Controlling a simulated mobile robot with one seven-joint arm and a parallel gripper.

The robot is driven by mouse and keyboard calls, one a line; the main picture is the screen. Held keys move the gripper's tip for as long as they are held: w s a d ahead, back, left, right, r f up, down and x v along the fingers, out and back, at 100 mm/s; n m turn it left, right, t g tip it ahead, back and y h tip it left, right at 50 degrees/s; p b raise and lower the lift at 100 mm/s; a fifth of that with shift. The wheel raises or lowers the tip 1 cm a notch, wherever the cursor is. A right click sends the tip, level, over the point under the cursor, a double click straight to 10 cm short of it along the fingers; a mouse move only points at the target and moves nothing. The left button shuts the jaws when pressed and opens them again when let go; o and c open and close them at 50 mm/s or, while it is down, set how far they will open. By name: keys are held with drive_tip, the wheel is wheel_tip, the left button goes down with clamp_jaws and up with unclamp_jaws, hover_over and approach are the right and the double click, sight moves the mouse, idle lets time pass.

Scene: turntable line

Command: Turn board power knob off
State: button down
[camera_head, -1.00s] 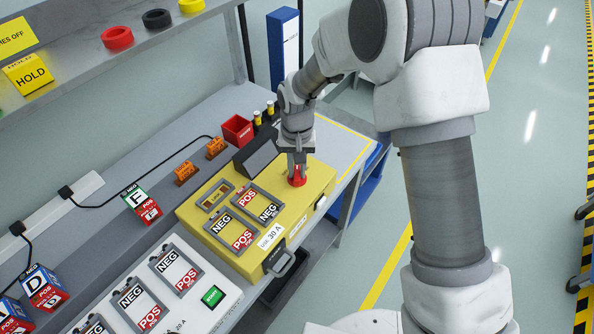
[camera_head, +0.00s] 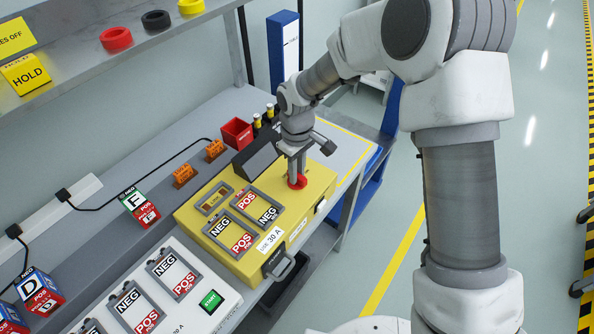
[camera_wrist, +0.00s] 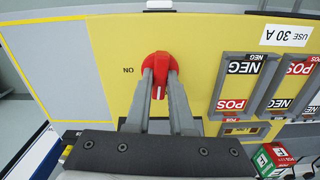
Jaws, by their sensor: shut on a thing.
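The red power knob (camera_head: 297,182) sits on the far right part of the yellow board (camera_head: 318,190). In the wrist view the knob (camera_wrist: 160,62) lies between the two fingers of my gripper (camera_wrist: 160,76), which is shut on it. A white line on the knob points toward the bottom of that picture, toward my gripper's body. An "ON" label reads upside down just left of the knob there. In the head view my gripper (camera_head: 297,168) comes down onto the knob from above and hides part of it.
The yellow board also carries NEG and POS frames (camera_head: 232,234) and a front handle (camera_head: 280,264). A dark screen box (camera_head: 258,160) and a red bin (camera_head: 237,132) stand behind it. A white board (camera_head: 235,297) with a green START button (camera_head: 210,301) lies front left.

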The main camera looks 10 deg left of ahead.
drive_tip(key=shift+n, duration=0.7)
drive_tip(key=c, duration=0.8)
unclamp_jaws()
wheel_tip(320, 180, up, 18)
drive_tip(key=shift+f+p, duration=0.25)
drive_tip(key=shift+p, duration=0.2)
